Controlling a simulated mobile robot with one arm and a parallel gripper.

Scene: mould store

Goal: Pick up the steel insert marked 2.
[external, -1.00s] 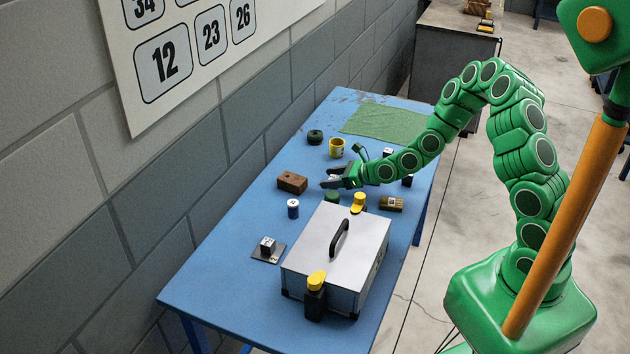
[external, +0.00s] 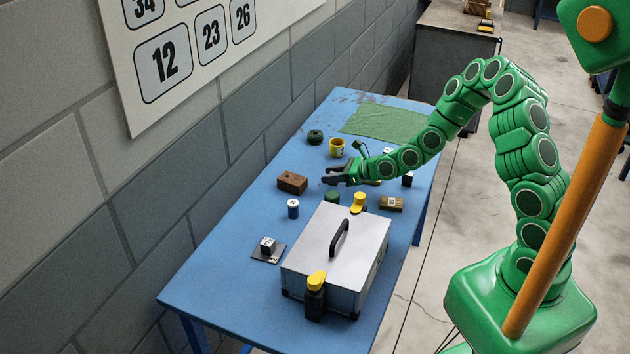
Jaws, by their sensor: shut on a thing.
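My gripper (external: 332,177) is just above the middle of the blue table, to the right of a brown block. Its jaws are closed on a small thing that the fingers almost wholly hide. This appears to be a steel insert, but its number cannot be read. A cube with a white marked top (external: 267,244) sits on a dark plate at the front left.
A grey lidded case (external: 310,245) with yellow latches fills the front. Near my gripper are the brown block (external: 292,182), a blue cylinder (external: 293,210), a green round piece (external: 332,196) and a brass-coloured block (external: 391,204).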

